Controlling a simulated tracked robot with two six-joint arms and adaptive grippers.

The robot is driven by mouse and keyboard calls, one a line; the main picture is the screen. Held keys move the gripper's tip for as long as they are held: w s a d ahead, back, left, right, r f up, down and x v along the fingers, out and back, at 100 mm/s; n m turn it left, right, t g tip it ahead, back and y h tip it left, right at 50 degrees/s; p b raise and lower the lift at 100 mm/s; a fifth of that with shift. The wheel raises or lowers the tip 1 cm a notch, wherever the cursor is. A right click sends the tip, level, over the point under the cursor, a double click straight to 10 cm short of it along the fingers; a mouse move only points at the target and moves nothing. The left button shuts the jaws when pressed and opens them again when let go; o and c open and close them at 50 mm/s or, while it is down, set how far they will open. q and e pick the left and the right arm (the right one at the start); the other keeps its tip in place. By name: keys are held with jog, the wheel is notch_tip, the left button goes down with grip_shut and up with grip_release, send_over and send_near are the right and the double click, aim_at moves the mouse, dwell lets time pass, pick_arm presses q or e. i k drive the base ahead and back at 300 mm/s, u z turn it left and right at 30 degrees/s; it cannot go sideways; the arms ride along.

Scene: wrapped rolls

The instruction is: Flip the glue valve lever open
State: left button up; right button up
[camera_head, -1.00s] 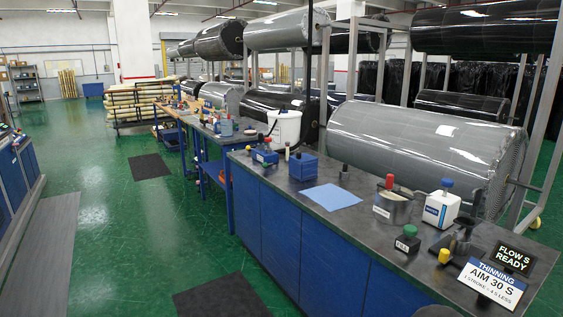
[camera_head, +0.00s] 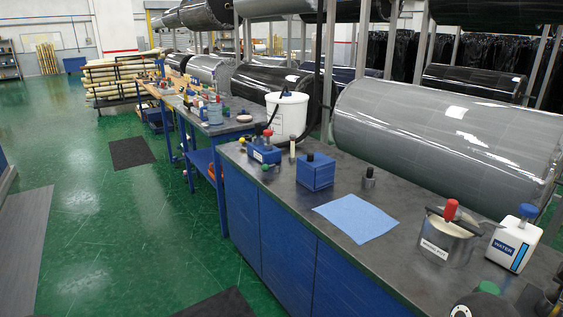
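A small blue unit (camera_head: 263,153) with a dark top and small red and green parts stands at the far left end of the bench, in front of a white bucket (camera_head: 285,119). A dark hose runs at the bucket. This unit may be the glue valve, but it is too small to make out a lever or its position.
On the dark bench (camera_head: 288,198) are a blue box (camera_head: 316,173), a small dark-topped pot (camera_head: 368,178), a blue cloth (camera_head: 356,216), a metal pot (camera_head: 440,247) and a white water bottle (camera_head: 513,240). A large grey wrapped roll (camera_head: 440,135) lies behind.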

aim_at(265, 167)
jog(key=u, duration=0.05)
jog(key=i, duration=0.55)
jog(key=u, duration=0.5)
jog(key=i, duration=1.7)
jog(key=z, duration=0.1)
